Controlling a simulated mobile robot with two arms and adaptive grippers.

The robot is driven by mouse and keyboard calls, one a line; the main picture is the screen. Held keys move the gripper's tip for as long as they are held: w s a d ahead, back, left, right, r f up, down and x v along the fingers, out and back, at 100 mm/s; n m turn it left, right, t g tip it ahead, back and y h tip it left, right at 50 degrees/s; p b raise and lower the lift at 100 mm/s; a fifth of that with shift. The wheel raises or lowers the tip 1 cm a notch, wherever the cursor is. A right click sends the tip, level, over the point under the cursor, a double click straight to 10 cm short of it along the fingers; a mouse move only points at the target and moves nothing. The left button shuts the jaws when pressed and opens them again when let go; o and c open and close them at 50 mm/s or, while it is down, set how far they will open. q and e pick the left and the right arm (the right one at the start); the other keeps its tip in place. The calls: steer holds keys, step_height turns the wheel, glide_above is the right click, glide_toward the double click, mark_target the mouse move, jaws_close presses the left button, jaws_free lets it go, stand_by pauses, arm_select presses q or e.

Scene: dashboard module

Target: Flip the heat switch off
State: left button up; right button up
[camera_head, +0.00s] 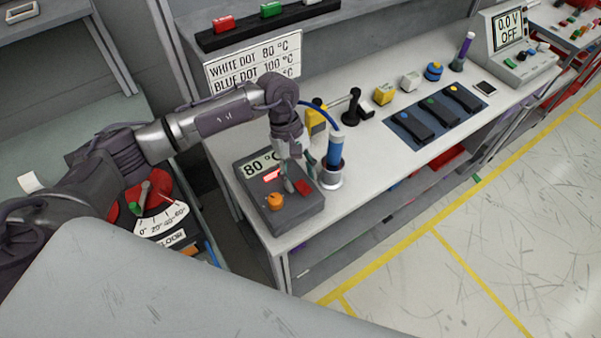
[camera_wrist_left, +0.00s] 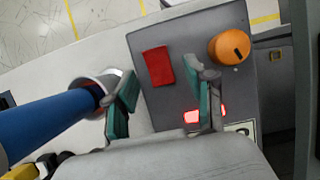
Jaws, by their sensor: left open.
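A dark grey control box (camera_head: 262,217) sits at the near left end of the bench, with an "80 °C" display (camera_head: 262,163). On its top are a red rocker switch (camera_head: 303,187), an orange knob (camera_head: 275,201) and a glowing red light (camera_head: 271,175). In the left wrist view the red switch (camera_wrist_left: 158,66) is fully visible beside the orange knob (camera_wrist_left: 229,47); the red light (camera_wrist_left: 191,117) is partly behind a finger. My left gripper (camera_head: 292,178) points down over the box; it is open and empty, its fingertips (camera_wrist_left: 163,82) spread near the switch. I cannot tell whether it touches.
A blue-handled tool (camera_head: 334,150) stands in a metal holder (camera_head: 331,178) close beside the box and my gripper. A temperature sign (camera_head: 252,72) stands behind. Yellow blocks, a dark tray (camera_head: 410,140) and a meter (camera_head: 518,50) lie further along the bench.

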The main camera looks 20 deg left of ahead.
arm_select(q)
steer(key=shift+s+d+f, duration=0.1)
steer(key=shift+d+f, duration=0.05)
steer(key=shift+f, duration=0.35)
jaws_close()
steer(key=t+y+b, duration=0.1)
steer(key=b, duration=0.1)
steer(key=t+y+b, duration=0.1)
steer(key=b, duration=0.1)
steer(key=shift+s+d+f, duration=0.15)
steer(key=shift+d, duration=0.2)
steer(key=shift+s+r+t+y+b, duration=0.2)
steer(key=shift+t+y+b, duration=0.2)
steer(key=shift+y+b, duration=0.25)
steer(key=shift+r, duration=0.1)
jaws_free()
